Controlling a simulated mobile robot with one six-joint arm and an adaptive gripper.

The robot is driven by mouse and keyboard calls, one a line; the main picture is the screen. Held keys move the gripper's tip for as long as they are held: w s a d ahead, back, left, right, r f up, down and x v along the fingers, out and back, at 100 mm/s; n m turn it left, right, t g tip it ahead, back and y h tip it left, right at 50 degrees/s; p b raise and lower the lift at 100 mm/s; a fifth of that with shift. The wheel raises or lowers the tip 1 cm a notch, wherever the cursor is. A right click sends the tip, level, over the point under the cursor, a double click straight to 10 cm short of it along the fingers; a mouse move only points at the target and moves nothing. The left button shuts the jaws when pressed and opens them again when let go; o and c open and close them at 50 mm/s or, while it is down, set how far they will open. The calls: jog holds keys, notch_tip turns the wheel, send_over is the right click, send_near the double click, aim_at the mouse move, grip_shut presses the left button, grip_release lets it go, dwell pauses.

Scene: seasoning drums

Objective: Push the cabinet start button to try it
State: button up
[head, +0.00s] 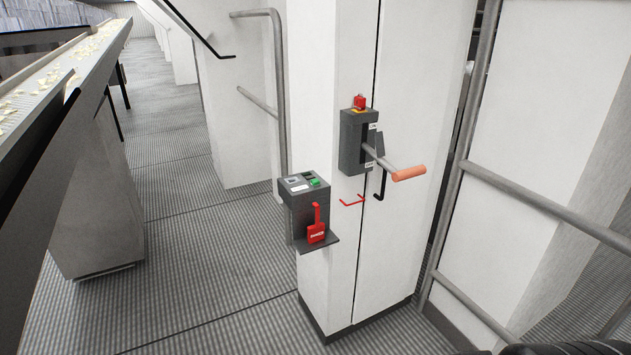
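The white cabinet (340,276) stands in the middle of the head view, with a dark vertical seam in its front. A dark grey control box (297,215) is fixed low on its left side. A green button (315,183), which looks like the start button, is on the box's top face, beside a dark button and a pale label. A red padlock (316,233) with a tall shackle sits at the front of the box on a small ledge.
A switch box (352,145) with a red top piece and an orange-handled lever (409,173) juts from the cabinet. A red hook (352,201) sits below. Grey rails (512,203) stand right; a conveyor (62,62) runs left. Ribbed floor (190,262) is clear at front left.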

grip_shut()
dwell(1.2)
